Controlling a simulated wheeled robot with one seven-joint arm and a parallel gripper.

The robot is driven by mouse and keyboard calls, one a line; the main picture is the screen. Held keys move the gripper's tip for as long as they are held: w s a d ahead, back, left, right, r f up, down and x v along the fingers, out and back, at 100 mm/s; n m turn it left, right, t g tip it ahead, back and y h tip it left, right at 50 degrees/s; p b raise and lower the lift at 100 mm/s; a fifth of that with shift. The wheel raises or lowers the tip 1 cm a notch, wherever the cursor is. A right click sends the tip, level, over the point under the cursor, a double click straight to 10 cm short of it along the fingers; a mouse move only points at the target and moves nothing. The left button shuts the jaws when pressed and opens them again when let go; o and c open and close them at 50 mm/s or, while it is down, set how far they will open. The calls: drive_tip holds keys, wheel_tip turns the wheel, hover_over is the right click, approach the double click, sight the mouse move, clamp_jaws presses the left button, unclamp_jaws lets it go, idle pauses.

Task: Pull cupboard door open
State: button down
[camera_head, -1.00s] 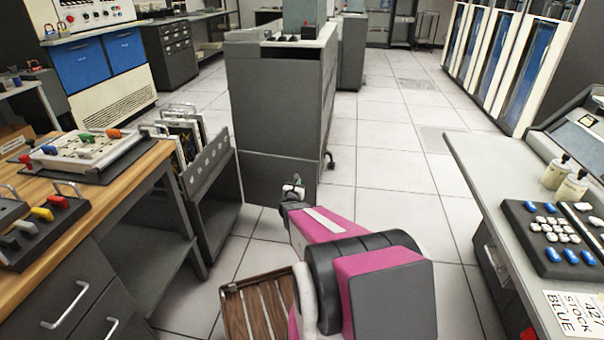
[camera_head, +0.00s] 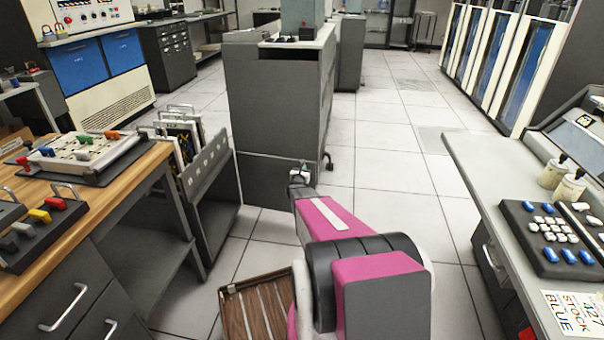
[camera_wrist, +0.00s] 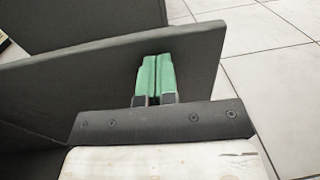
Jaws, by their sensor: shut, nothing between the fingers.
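The grey cupboard (camera_head: 272,105) stands on the tiled floor at the middle of the head view. Its lower door (camera_head: 262,180) is a dark grey panel facing me. In the wrist view a dark panel that looks like this door (camera_wrist: 75,90) stands at an angle, apart from the grey surface behind it, so it appears partly open. My gripper (camera_head: 301,172) is at the door's right edge. In the wrist view its green fingers (camera_wrist: 155,65) are together, empty, in front of the panel near its right end. I cannot tell whether they touch it.
A wooden desk (camera_head: 95,185) with drawers and a rack of cards (camera_head: 205,175) stand at the left. A grey counter (camera_head: 500,190) with a keypad and bottles is at the right. Open floor lies right of the cupboard.

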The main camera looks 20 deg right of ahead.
idle(0.3)
drive_tip(key=x, duration=1.1)
drive_tip(key=shift+a, duration=0.25)
